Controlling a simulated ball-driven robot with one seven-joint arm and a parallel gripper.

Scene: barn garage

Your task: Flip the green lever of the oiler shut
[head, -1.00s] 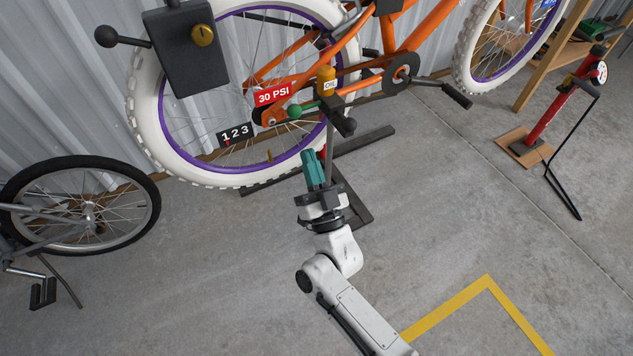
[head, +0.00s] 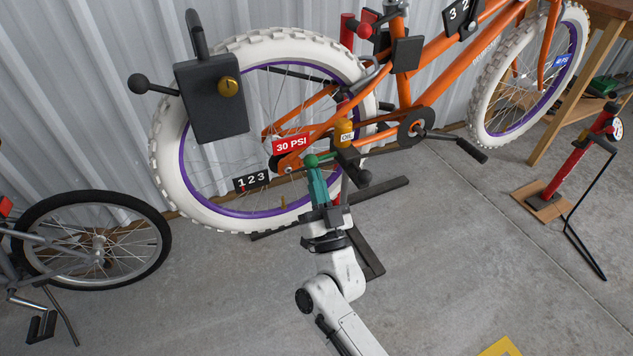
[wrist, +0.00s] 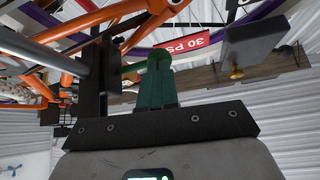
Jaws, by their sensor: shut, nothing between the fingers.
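The oiler is an amber bottle (head: 344,133) labelled OIL, on a dark bracket by the orange bike's rear wheel. Its green lever (head: 311,160) sticks out to the left of the bracket and ends in a round green knob. My gripper (head: 315,174) has teal fingers, shut with nothing between them, pointing up. In the head view the fingertips are right at the knob from below; whether they touch cannot be told. In the wrist view the fingers (wrist: 157,88) stand in front of the green knob (wrist: 160,55) and partly hide it.
A red 30 PSI tag (head: 291,145) and a black 1 2 3 counter (head: 251,180) are close to the left. A dark box with a yellow knob (head: 229,87) is at the upper left. A dark stand post rises beside my gripper. Open floor lies in front.

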